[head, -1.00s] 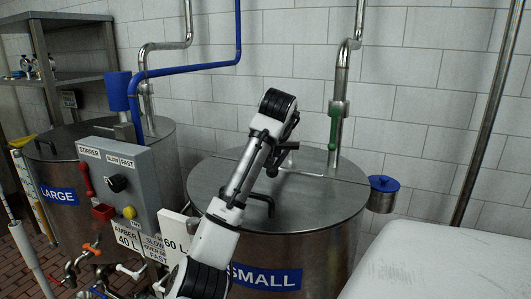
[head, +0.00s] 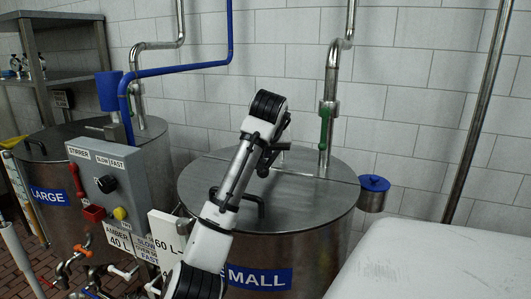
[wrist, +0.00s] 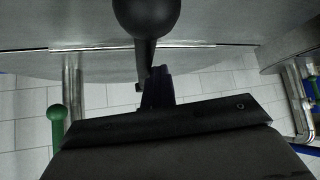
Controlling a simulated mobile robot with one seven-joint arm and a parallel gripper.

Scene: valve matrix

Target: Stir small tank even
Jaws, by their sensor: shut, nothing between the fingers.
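The small tank (head: 325,195) is a round steel vessel with a flat lid and a blue SMALL label (head: 255,278). The grey stirrer box (head: 110,192) stands to its left, marked STIRRER and SLOW FAST. It carries a red lever (head: 76,180), a black knob (head: 106,184), a yellow button (head: 120,213) and a red part (head: 93,213). My gripper (head: 265,172) shows over the tank lid, partly hidden by my arm. Its fingers are shut and empty in the wrist view (wrist: 156,85). A black ball on a stem (wrist: 147,18) shows just beyond the fingers; contact is unclear.
The large tank (head: 50,170) stands at the left. Signs (head: 150,245) read AMBER 40 L, SLOW, OVER, FAST and 60 L. A pipe with a green handle (head: 324,125) rises behind the lid. A blue-lidded pot (head: 373,190) and a white surface (head: 430,260) are at right.

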